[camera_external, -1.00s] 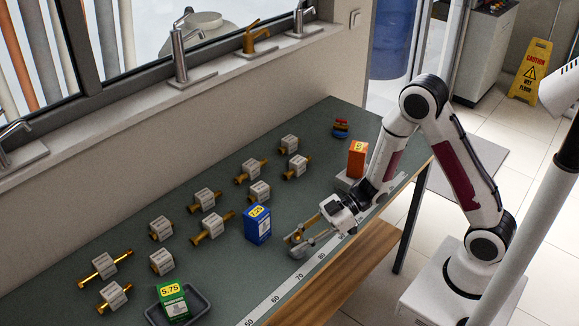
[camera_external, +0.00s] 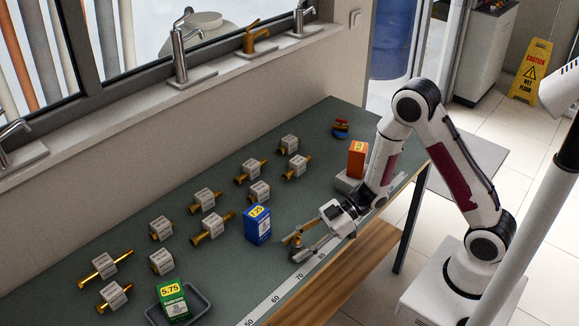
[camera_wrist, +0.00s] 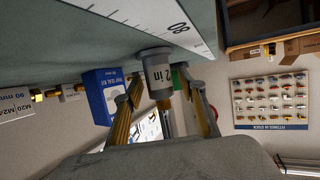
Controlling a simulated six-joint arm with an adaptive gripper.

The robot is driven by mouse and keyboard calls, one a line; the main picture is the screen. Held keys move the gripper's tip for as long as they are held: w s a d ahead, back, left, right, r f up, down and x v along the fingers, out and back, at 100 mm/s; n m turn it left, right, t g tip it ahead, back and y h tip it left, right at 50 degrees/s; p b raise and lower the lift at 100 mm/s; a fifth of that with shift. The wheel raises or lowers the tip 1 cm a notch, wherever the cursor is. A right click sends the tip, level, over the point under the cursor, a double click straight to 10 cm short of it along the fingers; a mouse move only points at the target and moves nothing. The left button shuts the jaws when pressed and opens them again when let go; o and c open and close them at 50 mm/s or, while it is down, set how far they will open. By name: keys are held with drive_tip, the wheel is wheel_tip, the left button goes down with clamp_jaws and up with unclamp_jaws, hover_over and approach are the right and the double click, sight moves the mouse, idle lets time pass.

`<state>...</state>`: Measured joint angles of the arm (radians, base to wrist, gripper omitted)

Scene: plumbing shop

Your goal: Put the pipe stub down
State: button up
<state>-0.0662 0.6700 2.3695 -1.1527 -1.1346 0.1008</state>
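The pipe stub (camera_wrist: 158,76) is a short piece with a grey-white body labelled "2 in", a flange and a brass-coloured end. In the wrist view, which is upside down, its flange meets the table beside the ruler strip, and it looks upright. In the external view the stub (camera_external: 296,243) is small and partly hidden by the fingers. My gripper (camera_external: 293,248) is low over the table's front side, right of the blue box. In the wrist view my gripper (camera_wrist: 160,85) has its fingers spread on either side of the stub, with gaps visible.
A blue box (camera_external: 257,225) stands left of my gripper. Several labelled brass fittings (camera_external: 205,200) lie farther left and back. A green box (camera_external: 173,300) is in a dark tray (camera_external: 205,311). An orange box (camera_external: 357,160) stands behind. A ruler strip (camera_external: 300,275) runs along the front edge.

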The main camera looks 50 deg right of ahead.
drive_tip(key=shift+r, duration=0.2)
drive_tip(key=shift+v, duration=6)
drive_tip(key=shift+s, duration=0.1)
